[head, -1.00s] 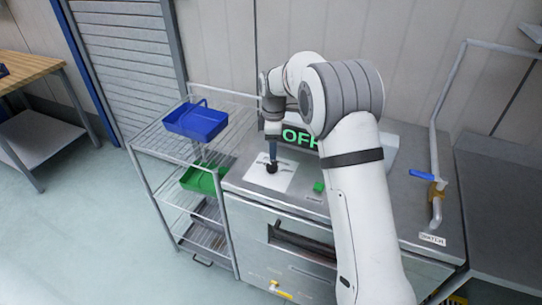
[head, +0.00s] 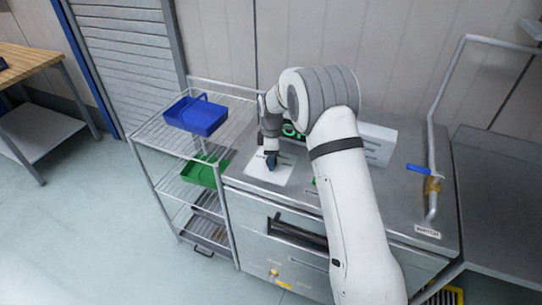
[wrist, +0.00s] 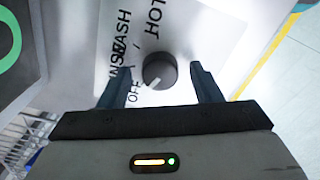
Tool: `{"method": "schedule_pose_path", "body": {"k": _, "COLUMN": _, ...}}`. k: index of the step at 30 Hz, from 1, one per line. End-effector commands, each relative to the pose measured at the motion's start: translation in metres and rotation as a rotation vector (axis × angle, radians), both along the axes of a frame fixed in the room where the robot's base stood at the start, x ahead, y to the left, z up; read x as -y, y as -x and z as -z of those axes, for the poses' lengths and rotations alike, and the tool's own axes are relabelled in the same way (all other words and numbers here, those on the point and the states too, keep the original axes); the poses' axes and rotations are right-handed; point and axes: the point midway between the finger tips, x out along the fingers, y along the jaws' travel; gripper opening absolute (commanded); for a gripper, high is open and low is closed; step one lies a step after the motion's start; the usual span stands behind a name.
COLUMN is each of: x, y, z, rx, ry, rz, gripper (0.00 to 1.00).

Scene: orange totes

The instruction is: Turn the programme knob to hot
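The programme knob (wrist: 159,70) is dark and round, on a white label plate (wrist: 185,30) printed OFF, HOT and overlapping words that look like RINSE and WASH. Its pale pointer mark faces down-left, towards OFF. My gripper (wrist: 162,72) is open, with one finger on the left and one on the right of the knob. A gap shows between each finger and the knob. In the head view my gripper (head: 271,162) is low over the white plate (head: 283,173) and hides the knob.
A green-lit display (head: 290,130) behind the plate is mostly hidden by my arm. A wire rack with a blue tray (head: 196,116) and a green tray (head: 203,173) stands at left. A blue-handled pipe (head: 430,185) rises at right.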

Motion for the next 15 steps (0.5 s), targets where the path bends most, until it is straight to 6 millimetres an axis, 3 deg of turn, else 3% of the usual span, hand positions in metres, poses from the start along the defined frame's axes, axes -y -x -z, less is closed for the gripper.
{"method": "schedule_pose_path", "body": {"k": 15, "x": -0.0007, "y": 0.0001, "z": -0.0006, "rx": 0.000, "ry": 0.000, "rz": -0.001, "gripper": 0.16}}
